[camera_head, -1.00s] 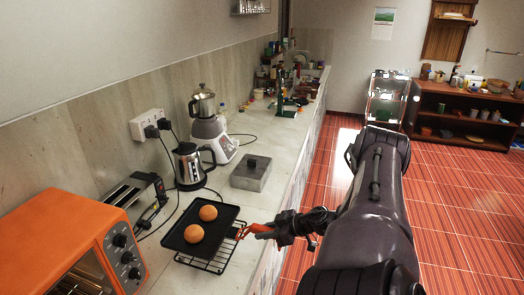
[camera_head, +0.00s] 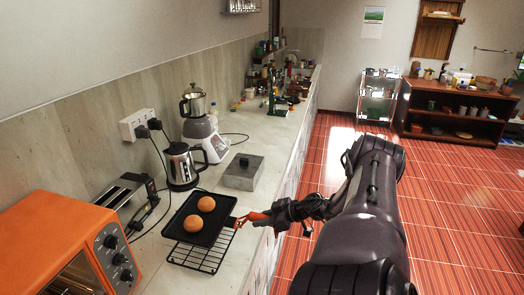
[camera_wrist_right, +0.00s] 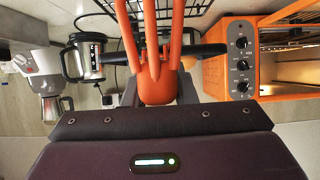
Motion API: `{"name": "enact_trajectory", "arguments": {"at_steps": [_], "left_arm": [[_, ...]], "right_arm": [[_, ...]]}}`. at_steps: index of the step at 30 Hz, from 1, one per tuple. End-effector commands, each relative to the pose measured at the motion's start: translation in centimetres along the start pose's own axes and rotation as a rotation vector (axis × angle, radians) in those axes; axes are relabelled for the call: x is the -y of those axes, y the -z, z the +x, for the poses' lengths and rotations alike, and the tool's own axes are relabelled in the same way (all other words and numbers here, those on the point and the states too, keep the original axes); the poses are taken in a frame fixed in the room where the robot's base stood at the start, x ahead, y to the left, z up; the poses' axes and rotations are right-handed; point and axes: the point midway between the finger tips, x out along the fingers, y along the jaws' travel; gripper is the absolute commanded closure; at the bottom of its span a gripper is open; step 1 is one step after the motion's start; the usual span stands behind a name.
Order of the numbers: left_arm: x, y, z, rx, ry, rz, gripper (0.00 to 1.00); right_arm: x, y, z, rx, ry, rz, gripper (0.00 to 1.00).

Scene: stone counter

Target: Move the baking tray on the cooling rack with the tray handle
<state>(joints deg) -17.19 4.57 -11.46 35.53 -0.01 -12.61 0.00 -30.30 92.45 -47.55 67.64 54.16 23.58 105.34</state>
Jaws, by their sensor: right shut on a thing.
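The black baking tray (camera_head: 222,211) carries two round orange-brown buns (camera_head: 205,204). It is over the back part of the wire cooling rack (camera_head: 205,258), whose front part shows bare. I cannot tell whether the tray touches the rack. The orange tray handle (camera_head: 258,216) meets the tray's right edge. My right gripper (camera_head: 274,217) is shut on the handle. In the right wrist view, the handle's orange prongs (camera_wrist_right: 154,45) rise from between the dark fingers. Rack wires (camera_wrist_right: 190,5) show at that view's top edge. My left gripper is not in view.
An orange toaster oven (camera_head: 60,235) stands front left, with a toaster (camera_head: 125,192) behind it. A steel kettle (camera_head: 181,165), a blender (camera_head: 203,135) and a grey lidded box (camera_head: 242,173) stand beyond the tray. The counter's edge runs along the right.

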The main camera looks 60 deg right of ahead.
Motion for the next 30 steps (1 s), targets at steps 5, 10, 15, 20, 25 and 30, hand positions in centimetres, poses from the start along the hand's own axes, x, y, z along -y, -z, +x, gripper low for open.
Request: {"name": "enact_trajectory", "arguments": {"at_steps": [5,10,15,20,25,30], "left_arm": [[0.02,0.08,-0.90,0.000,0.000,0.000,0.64],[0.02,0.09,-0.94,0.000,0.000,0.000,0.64],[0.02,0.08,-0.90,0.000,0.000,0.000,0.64],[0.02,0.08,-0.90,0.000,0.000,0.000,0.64],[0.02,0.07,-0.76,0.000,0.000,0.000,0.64],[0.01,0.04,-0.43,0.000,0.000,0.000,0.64]], "right_arm": [[-0.03,0.57,-0.15,-0.006,-0.001,-0.002,1.00],[-0.02,0.43,-0.08,-0.005,-0.001,-0.003,1.00],[-0.02,0.45,-0.03,-0.006,-0.001,-0.003,1.00],[-0.01,0.46,0.04,-0.005,-0.001,-0.003,1.00],[-0.01,0.27,0.14,-0.005,-0.001,-0.002,1.00],[-0.02,-0.18,0.41,-0.005,-0.001,-0.002,1.00]]}}
